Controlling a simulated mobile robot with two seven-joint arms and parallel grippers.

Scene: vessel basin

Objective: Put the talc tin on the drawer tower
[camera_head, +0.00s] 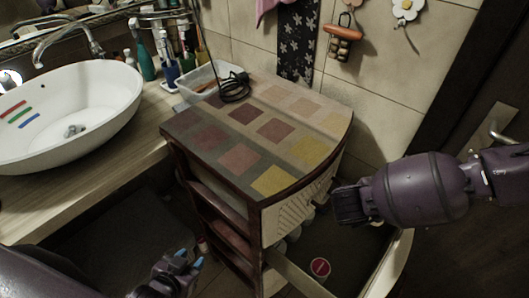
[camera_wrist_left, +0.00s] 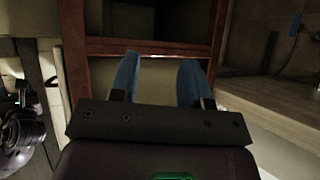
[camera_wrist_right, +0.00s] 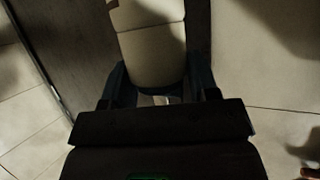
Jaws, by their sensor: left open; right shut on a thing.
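The drawer tower (camera_head: 258,135) stands in the middle of the head view, with a patchwork top of coloured squares and a dark red frame. Its frame also shows in the left wrist view (camera_wrist_left: 120,46). My right gripper (camera_head: 345,203) is at the right side of the tower, below its top. In the right wrist view it is shut on a pale cream, rounded thing, which appears to be the talc tin (camera_wrist_right: 150,45); in the head view I cannot make the tin out. My left gripper (camera_head: 189,258) is open and empty, low in front of the tower's shelves.
The rest of the top is clear. A white basin (camera_head: 75,115) stands on the wooden counter (camera_head: 100,185) at left. Bottles (camera_head: 146,63) stand behind. A tiled wall is behind the tower.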

